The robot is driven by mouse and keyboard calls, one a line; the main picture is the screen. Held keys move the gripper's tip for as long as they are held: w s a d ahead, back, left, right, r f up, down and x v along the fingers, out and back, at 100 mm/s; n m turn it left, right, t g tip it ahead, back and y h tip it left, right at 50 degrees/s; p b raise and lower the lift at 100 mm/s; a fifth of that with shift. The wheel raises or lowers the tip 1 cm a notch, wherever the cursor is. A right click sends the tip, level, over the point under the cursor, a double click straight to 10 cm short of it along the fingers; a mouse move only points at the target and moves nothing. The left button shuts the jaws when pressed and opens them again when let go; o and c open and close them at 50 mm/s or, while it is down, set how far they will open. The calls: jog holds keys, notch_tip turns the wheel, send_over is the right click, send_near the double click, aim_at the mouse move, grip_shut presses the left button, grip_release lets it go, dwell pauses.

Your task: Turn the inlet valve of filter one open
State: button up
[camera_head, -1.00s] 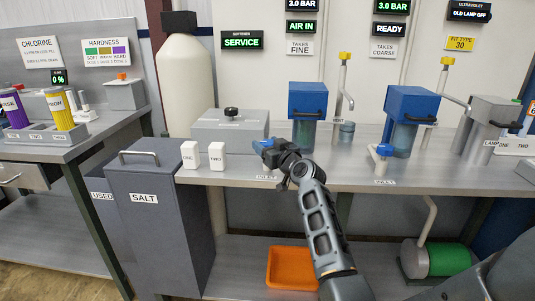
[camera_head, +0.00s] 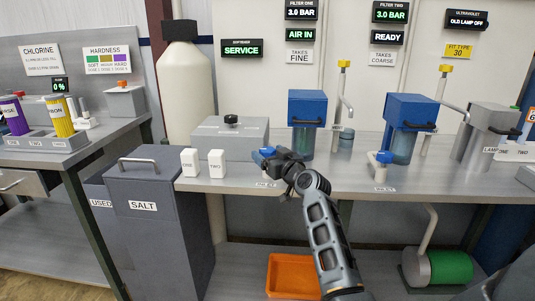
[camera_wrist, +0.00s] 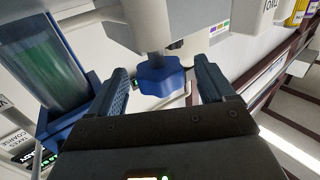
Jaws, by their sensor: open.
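Filter one (camera_head: 307,108) is the blue-topped housing with a clear bowl on the bench, below the filter one display. Its inlet valve has a blue lobed knob (camera_wrist: 160,78), seen in the wrist view on a grey stem. My gripper (camera_head: 264,155) is at the bench front by the inlet label (camera_head: 266,184), and it hides most of the valve in the head view. In the wrist view my gripper's fingers (camera_wrist: 162,86) are apart, one on each side of the knob, with visible gaps. How far the valve is turned cannot be told.
Another inlet valve with a blue knob (camera_head: 384,157) stands to the right, before filter two (camera_head: 410,112). White blocks (camera_head: 217,163) and a grey box (camera_head: 230,138) stand to the left. An orange tray (camera_head: 294,277) lies on the lower shelf. The filter one display (camera_head: 300,35) reads AIR IN.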

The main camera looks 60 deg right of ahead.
jog(key=v, duration=0.6)
jog(key=shift+s, duration=0.1)
jog(key=shift+a, duration=0.1)
jog(key=s+a+f+n+y, duration=0.1)
jog(key=s+a+f, duration=0.3)
jog(key=a, duration=0.4)
jog(key=s+a+f+n+y, duration=0.1)
jog(key=s+a+f+y, duration=0.2)
jog(key=a, duration=0.6)
jog(key=s+a+f+n, duration=0.1)
jog(key=s+a+f, duration=0.35)
jog(key=a, duration=0.35)
jog(key=s+a+r+n+y, duration=0.1)
jog(key=s+a+r+y, duration=0.2)
jog(key=s+a, duration=0.6)
jog(key=s+a+r+n+y, duration=0.2)
jog(key=s+a+r, duration=0.1)
jog(key=s+a, duration=0.6)
jog(key=shift+r+n+y, duration=0.3)
jog(key=shift+r+y, duration=0.05)
jog(key=shift+y, duration=0.05)
jog(key=shift+a, duration=0.1)
